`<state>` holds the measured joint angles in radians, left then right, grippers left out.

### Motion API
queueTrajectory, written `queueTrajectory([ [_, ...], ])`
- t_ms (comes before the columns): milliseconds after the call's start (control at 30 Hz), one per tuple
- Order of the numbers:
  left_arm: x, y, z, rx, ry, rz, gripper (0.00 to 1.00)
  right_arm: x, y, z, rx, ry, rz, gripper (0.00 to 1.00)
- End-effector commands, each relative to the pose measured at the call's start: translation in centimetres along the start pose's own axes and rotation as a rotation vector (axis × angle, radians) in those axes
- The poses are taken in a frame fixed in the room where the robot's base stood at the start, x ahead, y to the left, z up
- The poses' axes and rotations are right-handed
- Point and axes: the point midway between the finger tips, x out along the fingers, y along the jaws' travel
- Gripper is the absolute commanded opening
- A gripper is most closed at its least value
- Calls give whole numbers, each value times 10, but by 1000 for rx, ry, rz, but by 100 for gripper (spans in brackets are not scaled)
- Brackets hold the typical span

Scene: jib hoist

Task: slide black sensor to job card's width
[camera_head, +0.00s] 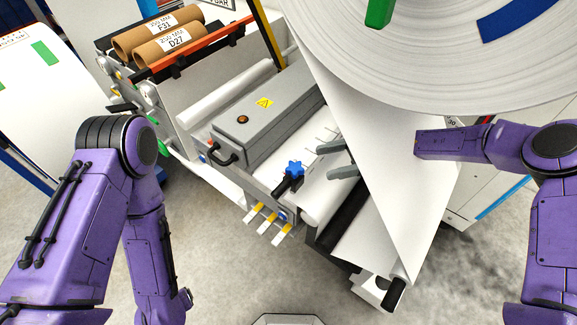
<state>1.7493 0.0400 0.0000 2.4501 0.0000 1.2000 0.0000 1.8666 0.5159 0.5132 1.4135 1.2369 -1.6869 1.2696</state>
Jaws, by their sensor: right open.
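The black sensor (286,186) sits beside a blue star knob (294,169) at the front of the machine's white bed. My right gripper (325,161) reaches in from the right, partly hidden behind the hanging white web. Its two grey fingers are apart and empty, a little to the right of the blue knob and not visibly touching it. My left arm comes in at the left and bends down; its gripper is not in view. I cannot make out a job card or its width here.
A huge white roll (440,55) hangs at the upper right, its web (385,160) running down to the front roller. A grey box (262,118) with a warning label stands behind the sensor. Yellow-marked levers (268,218) stick out in front. Labelled cardboard cores (165,38) lie at the back left.

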Motion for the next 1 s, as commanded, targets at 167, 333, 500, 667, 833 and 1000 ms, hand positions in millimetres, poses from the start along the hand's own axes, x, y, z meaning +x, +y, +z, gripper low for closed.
queueTrajectory([
  [167,-10,-1,-4,0,0,0,69,29,-4,1,6,-1,15,69],
  [333,-21,-2,-9,0,1,0,69,70,-5,1,5,0,19,69],
  [500,-28,-2,-12,0,1,0,69,98,-5,-1,5,0,15,69],
  [667,-30,-2,-12,0,1,0,69,108,-5,-3,4,0,11,69],
  [833,-29,-2,-12,0,1,0,69,108,-5,-3,4,0,10,69],
  [1000,-29,-2,-12,0,1,0,69,108,-5,-3,4,0,9,30],
])
